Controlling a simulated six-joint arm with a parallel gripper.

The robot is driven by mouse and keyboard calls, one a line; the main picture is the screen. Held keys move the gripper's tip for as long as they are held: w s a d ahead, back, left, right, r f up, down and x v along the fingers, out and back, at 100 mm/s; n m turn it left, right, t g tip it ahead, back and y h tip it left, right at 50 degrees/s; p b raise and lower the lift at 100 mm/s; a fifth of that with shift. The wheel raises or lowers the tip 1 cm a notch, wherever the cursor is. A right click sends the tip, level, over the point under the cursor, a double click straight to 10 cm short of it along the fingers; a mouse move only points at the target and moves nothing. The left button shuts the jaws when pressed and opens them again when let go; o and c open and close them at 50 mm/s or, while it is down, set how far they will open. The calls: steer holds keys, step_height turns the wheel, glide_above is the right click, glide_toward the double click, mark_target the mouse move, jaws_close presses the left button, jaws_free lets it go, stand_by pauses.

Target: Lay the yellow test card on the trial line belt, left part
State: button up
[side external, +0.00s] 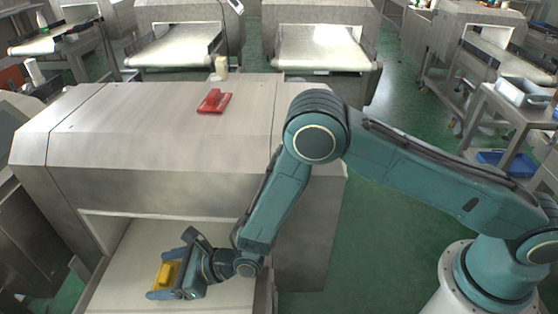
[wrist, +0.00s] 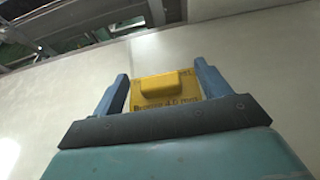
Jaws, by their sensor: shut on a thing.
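The yellow test card (wrist: 165,88) has a raised yellow block on it and dark lettering along its lower edge. My gripper (wrist: 163,90) is shut on it, with one blue finger at each side in the wrist view. The side external view shows the yellow card (side external: 166,276) between the fingers of my gripper (side external: 168,279), low over the white belt (side external: 130,262) in front of the metal detector. I cannot tell whether the card touches the belt.
The metal detector's steel housing (side external: 160,130) stands behind the belt. A red card (side external: 214,101) and a cream bottle-like object (side external: 221,66) are on its top. The belt around my gripper looks clear. Other belts (side external: 175,48) stand farther back.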

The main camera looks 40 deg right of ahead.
mark_target(171, 282)
steer(key=shift+f, duration=1.9)
steer(key=shift+f, duration=0.15)
steer(key=o, duration=1)
steer(key=shift+r, duration=0.2)
steer(key=shift+v, duration=3.75)
